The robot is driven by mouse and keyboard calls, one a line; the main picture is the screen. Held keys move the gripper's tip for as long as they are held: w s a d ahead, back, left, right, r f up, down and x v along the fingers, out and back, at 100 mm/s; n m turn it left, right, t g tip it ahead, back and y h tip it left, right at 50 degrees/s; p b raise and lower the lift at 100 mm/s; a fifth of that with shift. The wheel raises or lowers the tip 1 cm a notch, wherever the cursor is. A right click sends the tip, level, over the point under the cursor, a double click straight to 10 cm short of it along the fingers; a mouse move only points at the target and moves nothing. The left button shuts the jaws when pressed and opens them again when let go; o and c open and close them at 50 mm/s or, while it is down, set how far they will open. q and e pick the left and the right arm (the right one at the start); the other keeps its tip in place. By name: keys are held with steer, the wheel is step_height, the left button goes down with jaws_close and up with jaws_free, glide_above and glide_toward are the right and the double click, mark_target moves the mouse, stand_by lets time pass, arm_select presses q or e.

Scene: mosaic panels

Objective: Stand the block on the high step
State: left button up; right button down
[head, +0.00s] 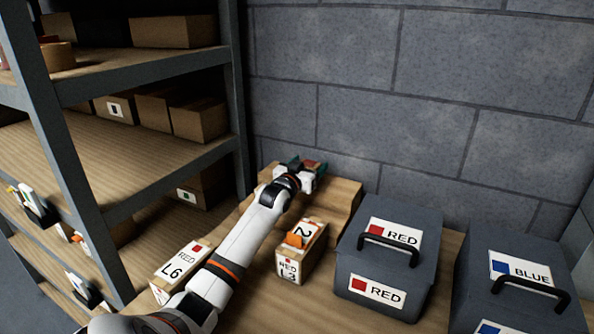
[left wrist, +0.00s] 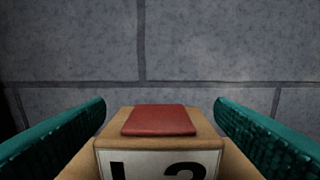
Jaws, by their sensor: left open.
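A tan block with a red top patch (left wrist: 160,120) stands upright between my left fingers in the left wrist view. My left gripper (head: 307,168) is open, with a green finger on each side of the block and a visible gap on both sides. In the head view the gripper is over the back of the wooden steps (head: 343,192), and its fingers and the arm largely hide the block there. The block appears to be on the high step, but its base is hidden. My right gripper is not in view.
A grey RED box (head: 388,255) and a BLUE box (head: 520,285) stand at the right. A metal shelf (head: 130,160) is left; a grey wall (head: 420,90) is behind.

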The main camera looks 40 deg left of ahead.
arm_select(q)
steer(key=p+v, duration=0.5)
steer(key=v, duration=0.4)
steer(key=shift+s+r+p, duration=0.15)
steer(key=shift+s+p, duration=0.1)
steer(key=shift+p, duration=0.05)
